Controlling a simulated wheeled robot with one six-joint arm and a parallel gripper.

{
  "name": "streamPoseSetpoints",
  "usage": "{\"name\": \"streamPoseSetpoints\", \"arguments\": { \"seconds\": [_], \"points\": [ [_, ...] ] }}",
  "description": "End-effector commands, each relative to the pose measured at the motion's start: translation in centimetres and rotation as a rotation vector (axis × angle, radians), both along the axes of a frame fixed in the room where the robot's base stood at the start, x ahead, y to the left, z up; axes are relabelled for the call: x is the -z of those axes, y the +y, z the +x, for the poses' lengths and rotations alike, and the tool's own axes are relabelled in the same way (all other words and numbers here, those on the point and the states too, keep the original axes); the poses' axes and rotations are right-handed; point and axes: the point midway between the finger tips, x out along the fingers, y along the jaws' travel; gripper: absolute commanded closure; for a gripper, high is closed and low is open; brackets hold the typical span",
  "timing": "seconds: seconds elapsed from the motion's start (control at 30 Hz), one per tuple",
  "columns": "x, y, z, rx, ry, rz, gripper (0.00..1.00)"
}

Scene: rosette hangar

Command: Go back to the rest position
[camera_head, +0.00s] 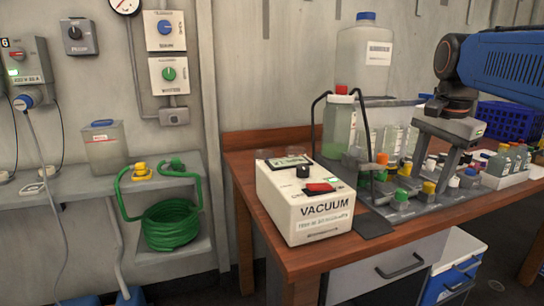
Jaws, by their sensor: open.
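My gripper (432,168) hangs from the blue and black arm at the upper right. Its grey fingers point down and stand apart, with nothing visible held between them. They are in front of or above the rack (405,212) of bottles and coloured caps on the wooden table (277,212). I cannot tell whether the fingertips touch anything there. Part of the rack and the bottles behind is hidden by the gripper. No marker for a rest position shows.
A white vacuum unit (308,222) stands at the table's front left. A tubed bottle (339,125) with a red cap is behind it. Reagent bottles in a white tray (505,180) and a blue crate (505,121) are at right. A coiled green hose (171,225) sits on the left shelf.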

Motion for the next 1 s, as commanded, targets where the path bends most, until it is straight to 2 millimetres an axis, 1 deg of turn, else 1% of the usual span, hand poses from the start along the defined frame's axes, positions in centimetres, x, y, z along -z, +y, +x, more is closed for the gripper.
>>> {"name": "streamPoseSetpoints", "arguments": {
  "seconds": [0.03,0.17,0.3,0.37,0.5,0.6,0.7,0.83,0.9,1.0],
  "points": [
    [1.2,0.8,-1.5,-0.071,-0.012,-0.014,0.55],
    [4.6,2.4,-4.5,-0.264,-0.047,-0.054,0.55],
    [8.6,3.9,-7.8,-0.47,-0.083,-0.105,0.55],
    [10.4,4.4,-9.2,-0.557,-0.099,-0.128,0.55],
    [14.9,5.6,-12.5,-0.76,-0.134,-0.187,0.55],
    [18.0,6.2,-14.5,-0.889,-0.156,-0.229,0.55],
    [20.5,6.7,-16.1,-0.994,-0.174,-0.266,0.55],
    [22.5,6.9,-17.3,-1.078,-0.187,-0.296,0.55],
    [23.1,7.0,-17.6,-1.101,-0.191,-0.305,0.55],
    [23.3,7.1,-17.8,-1.114,-0.193,-0.31,0.55]
  ]
}}
